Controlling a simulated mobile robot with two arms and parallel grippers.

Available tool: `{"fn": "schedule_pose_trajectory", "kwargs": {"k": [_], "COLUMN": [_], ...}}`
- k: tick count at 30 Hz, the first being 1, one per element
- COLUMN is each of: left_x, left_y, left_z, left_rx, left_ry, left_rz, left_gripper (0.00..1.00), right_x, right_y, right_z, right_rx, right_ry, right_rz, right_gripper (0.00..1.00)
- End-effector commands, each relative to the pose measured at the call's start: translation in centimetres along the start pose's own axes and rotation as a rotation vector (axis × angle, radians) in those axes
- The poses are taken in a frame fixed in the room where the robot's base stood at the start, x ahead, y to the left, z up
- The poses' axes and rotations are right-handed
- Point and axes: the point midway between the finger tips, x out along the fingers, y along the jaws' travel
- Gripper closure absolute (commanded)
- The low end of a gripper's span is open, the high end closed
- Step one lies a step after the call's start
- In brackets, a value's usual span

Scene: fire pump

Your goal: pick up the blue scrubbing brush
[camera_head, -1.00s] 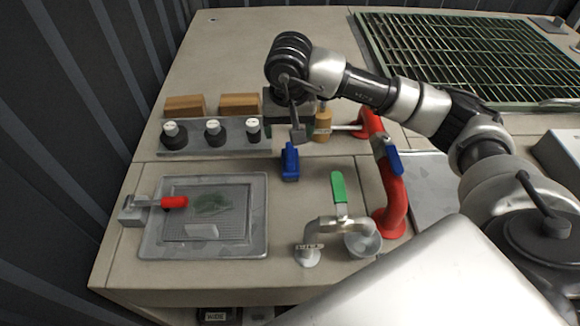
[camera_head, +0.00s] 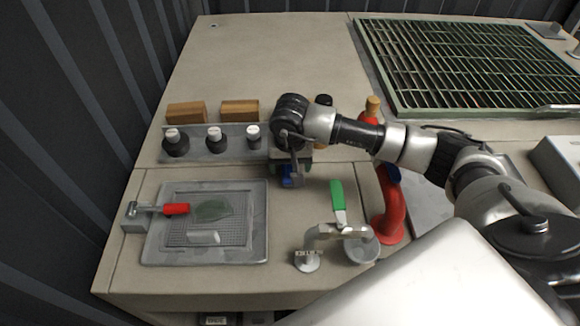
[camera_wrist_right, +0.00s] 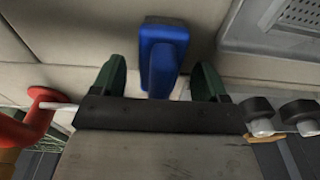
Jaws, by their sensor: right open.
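The blue scrubbing brush (camera_head: 292,181) lies on the beige counter, partly hidden under my right gripper in the head view. In the right wrist view the brush (camera_wrist_right: 163,52) sits upper middle, with its narrow handle pointing toward the gripper. My right gripper (camera_wrist_right: 158,80) is open, with one dark green finger on each side of the brush handle and a visible gap to each. In the head view the right gripper (camera_head: 291,170) is over the brush, its fingers mostly hidden by the wrist. My left gripper is not in view.
Left of the brush is a metal tray (camera_head: 256,245) with a red-handled lever (camera_head: 175,208). A knob strip (camera_head: 194,152) lies behind it. A green-handled valve (camera_head: 338,200) and red pipe (camera_head: 393,205) stand close on the right. Wooden blocks (camera_head: 240,110) are at the back.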

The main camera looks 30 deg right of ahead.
Motion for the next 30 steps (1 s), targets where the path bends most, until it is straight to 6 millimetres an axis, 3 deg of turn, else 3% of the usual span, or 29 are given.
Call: {"fn": "schedule_pose_trajectory", "kwargs": {"k": [3, 13, 23, 30], "left_x": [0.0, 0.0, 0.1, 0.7], "left_y": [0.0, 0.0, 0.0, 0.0], "left_z": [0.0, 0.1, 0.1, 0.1], "left_rx": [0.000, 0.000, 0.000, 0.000], "left_ry": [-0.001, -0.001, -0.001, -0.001], "left_rz": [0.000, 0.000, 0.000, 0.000], "left_gripper": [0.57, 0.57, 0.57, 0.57], "right_x": [0.0, -0.1, -0.4, -3.1], "right_y": [0.0, 0.0, 0.0, 0.0], "right_z": [0.0, 0.0, -0.1, -0.5], "right_rx": [0.000, 0.001, 0.001, 0.001], "right_ry": [0.000, 0.000, 0.001, 0.005], "right_rz": [0.000, 0.000, 0.000, -0.003], "right_gripper": [0.29, 0.79, 0.81, 0.81]}}
